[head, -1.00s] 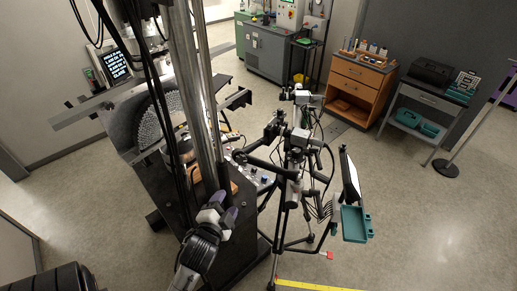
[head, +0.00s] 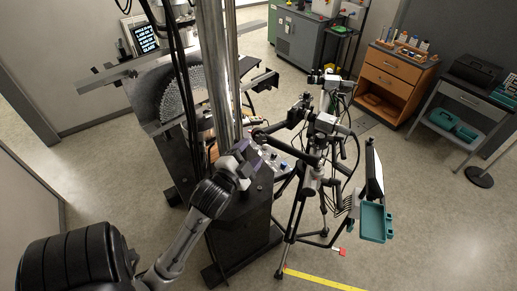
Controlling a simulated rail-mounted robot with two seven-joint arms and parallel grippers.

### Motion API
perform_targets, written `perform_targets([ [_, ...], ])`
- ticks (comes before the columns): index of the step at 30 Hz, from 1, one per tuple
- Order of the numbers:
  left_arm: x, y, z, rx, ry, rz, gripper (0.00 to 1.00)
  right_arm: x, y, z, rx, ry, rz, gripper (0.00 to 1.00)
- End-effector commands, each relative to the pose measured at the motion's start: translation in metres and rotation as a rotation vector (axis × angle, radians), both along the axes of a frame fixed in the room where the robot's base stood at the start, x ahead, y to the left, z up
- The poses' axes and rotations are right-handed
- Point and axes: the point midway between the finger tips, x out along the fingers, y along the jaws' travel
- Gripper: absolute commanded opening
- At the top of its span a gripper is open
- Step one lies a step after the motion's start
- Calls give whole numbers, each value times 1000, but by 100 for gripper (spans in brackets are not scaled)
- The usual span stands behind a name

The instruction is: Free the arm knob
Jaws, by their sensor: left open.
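A tripod stand (head: 312,185) with cameras and black jointed arms stands right of the test machine (head: 245,215). A dark rounded end of a tripod arm (head: 259,136) points toward the machine; it may be the arm knob, but it is too small to tell. My left gripper (head: 247,158) reaches in from the lower left, with purple-grey fingers. It is open over the front of the machine's dark base, left of and a little below that arm end in the picture. I see nothing between its fingers, and contact is unclear. My right gripper is out of view.
Steel columns (head: 215,70) and hanging black cables rise close to my left gripper. A teal tray (head: 376,222) and a thin panel (head: 374,172) hang on the tripod's right. A wooden cabinet (head: 397,80) and grey cart (head: 462,110) stand behind. Floor at right is open.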

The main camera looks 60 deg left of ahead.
Motion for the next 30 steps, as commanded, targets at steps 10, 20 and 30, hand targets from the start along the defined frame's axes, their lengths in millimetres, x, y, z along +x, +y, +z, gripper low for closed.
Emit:
perform_targets([
  [10, 37, 21, 1, -2, 3, -1, 61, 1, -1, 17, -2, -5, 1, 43],
  [20, 44, 25, 0, -2, 3, -1, 61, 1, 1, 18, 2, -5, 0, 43],
  [30, 44, 25, 0, -2, 3, -1, 45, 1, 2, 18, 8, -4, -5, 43],
])
